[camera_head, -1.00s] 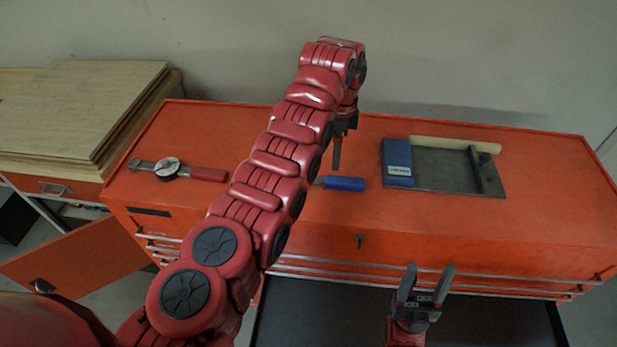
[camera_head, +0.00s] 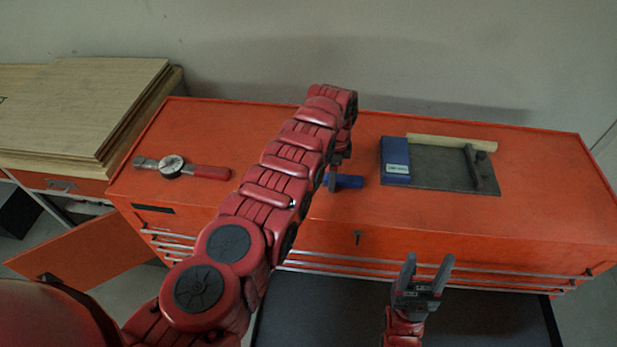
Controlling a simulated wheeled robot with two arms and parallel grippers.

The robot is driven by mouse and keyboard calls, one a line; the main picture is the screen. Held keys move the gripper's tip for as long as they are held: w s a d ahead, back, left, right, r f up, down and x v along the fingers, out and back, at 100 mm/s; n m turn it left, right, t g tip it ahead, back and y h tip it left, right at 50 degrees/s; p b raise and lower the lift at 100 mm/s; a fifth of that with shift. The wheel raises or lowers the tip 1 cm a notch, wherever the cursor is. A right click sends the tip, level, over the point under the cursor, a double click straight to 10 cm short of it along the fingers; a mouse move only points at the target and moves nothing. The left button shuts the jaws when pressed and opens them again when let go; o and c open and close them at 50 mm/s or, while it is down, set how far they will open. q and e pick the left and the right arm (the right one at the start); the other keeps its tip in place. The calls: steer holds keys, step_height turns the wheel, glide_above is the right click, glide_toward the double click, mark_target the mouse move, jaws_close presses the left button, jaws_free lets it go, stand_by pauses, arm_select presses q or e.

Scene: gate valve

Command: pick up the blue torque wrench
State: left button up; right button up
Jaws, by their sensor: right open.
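The blue torque wrench (camera_head: 350,181) lies on the orange tool chest. Only its blue handle shows; the rest is hidden behind my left arm. My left gripper (camera_head: 333,183) points down at the left end of the visible handle and overlaps it in the picture. I cannot tell whether it touches the handle, and its jaws are mostly hidden by the arm. My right gripper (camera_head: 428,268) is open and empty, in front of the chest and far from the wrench.
A red-handled wrench with a dial (camera_head: 210,172) lies on the left of the orange chest top (camera_head: 270,112). A blue box (camera_head: 396,160) and a dark plate (camera_head: 438,172) with a bar lie right of the blue handle. Wooden boards (camera_head: 80,108) are stacked at left.

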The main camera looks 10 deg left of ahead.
arm_select(q)
steer(key=shift+f, duration=0.1)
jaws_close()
stand_by(0.4)
stand_by(1.0)
